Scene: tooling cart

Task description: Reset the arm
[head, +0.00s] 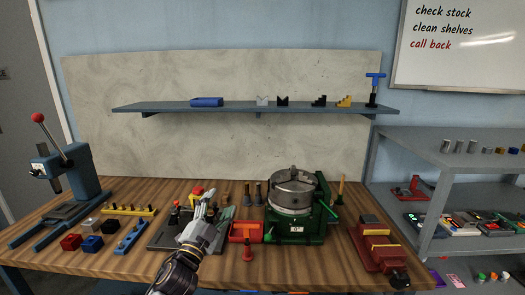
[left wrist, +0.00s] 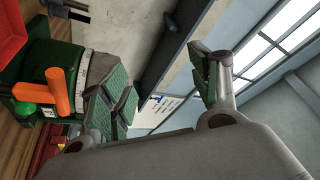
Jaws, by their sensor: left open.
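My left gripper (head: 208,212) is above the front middle of the wooden bench (head: 128,266), pointing away from me. In the left wrist view my left gripper (left wrist: 165,92) has its two green-padded fingers wide apart, with nothing between them. A green machine with a round grey chuck (head: 292,195) stands to the right of the gripper. My right gripper is not in view.
A blue arbor press (head: 75,180) stands at the left, near red, blue and black blocks. A red tray (head: 246,232) lies by the gripper, and a red vise (head: 378,245) stands at the right. A wall shelf (head: 240,107) and grey rack (head: 445,190) are behind.

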